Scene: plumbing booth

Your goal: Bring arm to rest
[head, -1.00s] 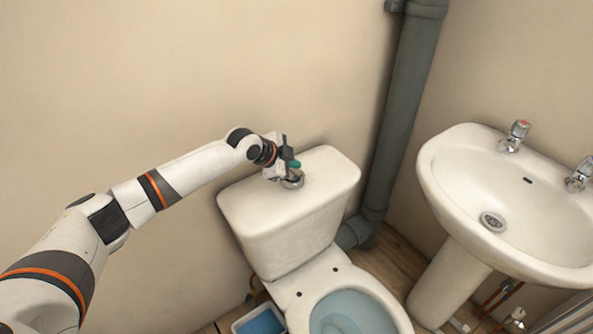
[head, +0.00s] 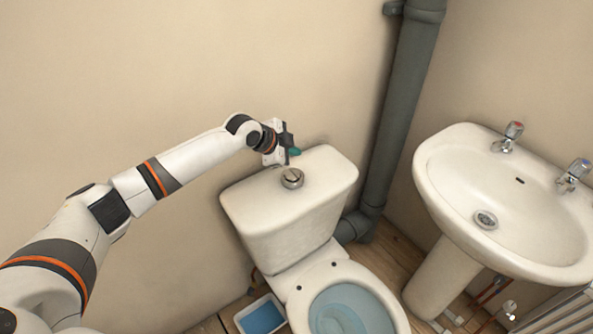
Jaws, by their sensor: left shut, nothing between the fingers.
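My left arm reaches in from the left, along the wall. My left gripper (head: 290,154) is shut and empty, above the back of the toilet cistern (head: 270,225). It is apart from the round metal flush button (head: 292,178), which sits in the middle of the cistern lid and is now in full view. My right gripper is not in view.
The toilet bowl (head: 345,310) with water stands below the cistern. A white basin (head: 505,205) on a pedestal with two taps is at the right. A grey soil pipe (head: 405,100) runs up the wall between them. A tray of blue liquid (head: 262,318) is on the floor.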

